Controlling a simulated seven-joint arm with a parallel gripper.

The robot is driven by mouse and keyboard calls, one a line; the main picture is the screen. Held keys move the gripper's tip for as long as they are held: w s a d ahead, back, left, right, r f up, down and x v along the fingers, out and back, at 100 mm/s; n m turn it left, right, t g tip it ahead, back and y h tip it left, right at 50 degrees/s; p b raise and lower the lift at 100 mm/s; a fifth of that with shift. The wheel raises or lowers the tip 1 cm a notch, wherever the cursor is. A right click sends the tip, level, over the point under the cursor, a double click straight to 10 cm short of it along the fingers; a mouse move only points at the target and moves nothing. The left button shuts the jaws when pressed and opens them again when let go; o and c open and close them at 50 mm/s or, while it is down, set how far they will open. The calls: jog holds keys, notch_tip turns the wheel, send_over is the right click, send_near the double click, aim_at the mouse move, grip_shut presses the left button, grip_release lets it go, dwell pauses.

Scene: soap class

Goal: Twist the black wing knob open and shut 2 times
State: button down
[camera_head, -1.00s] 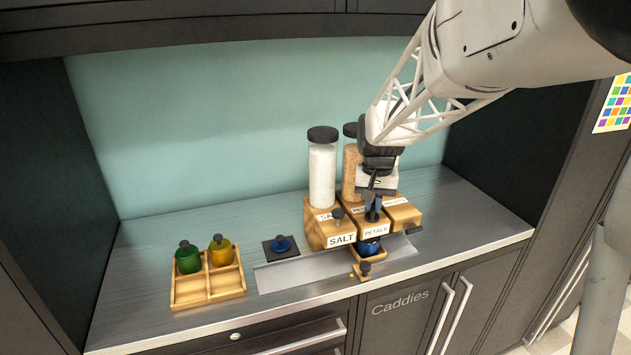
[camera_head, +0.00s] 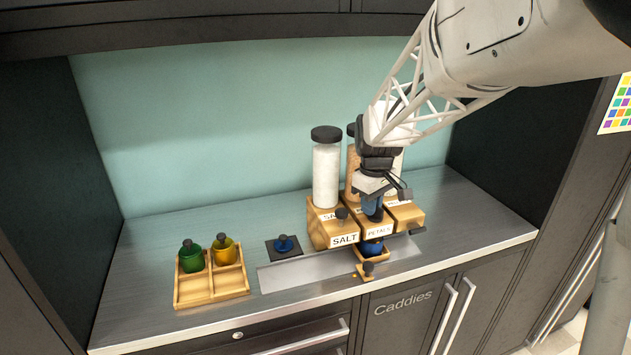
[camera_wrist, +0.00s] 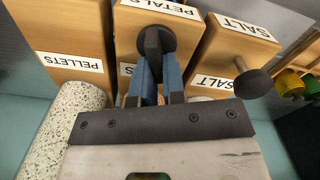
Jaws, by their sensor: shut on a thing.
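The black wing knob (camera_wrist: 155,40) sits on the wooden PETALS block, the middle one of three dispenser blocks. My gripper (camera_wrist: 155,58) is shut on the knob, with a blue finger on each side of its wing in the wrist view. In the head view my gripper (camera_head: 372,208) covers the knob. The PETALS block (camera_head: 374,232) shows its label below the gripper. A blue cup (camera_head: 372,247) sits under the block's front, on a small wooden holder (camera_head: 374,258).
The SALT block (camera_head: 330,228) with its own dark knob (camera_wrist: 253,83) stands to the left in the head view. A wooden caddy (camera_head: 212,293) with a green jar (camera_head: 191,258) and a yellow jar (camera_head: 224,251) stands at left. A blue-topped item (camera_head: 284,244) rests on a dark pad.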

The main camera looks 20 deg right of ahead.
jog(key=shift+a+n, duration=0.15)
jog(key=shift+n, duration=1.05)
jog(key=c, duration=1.2)
grip_release()
jog(key=shift+s, duration=0.1)
jog(key=shift+r, duration=0.1)
jog(key=shift+r, duration=3.85)
jog(key=shift+r, duration=0.2)
jog(key=shift+r, duration=1.8)
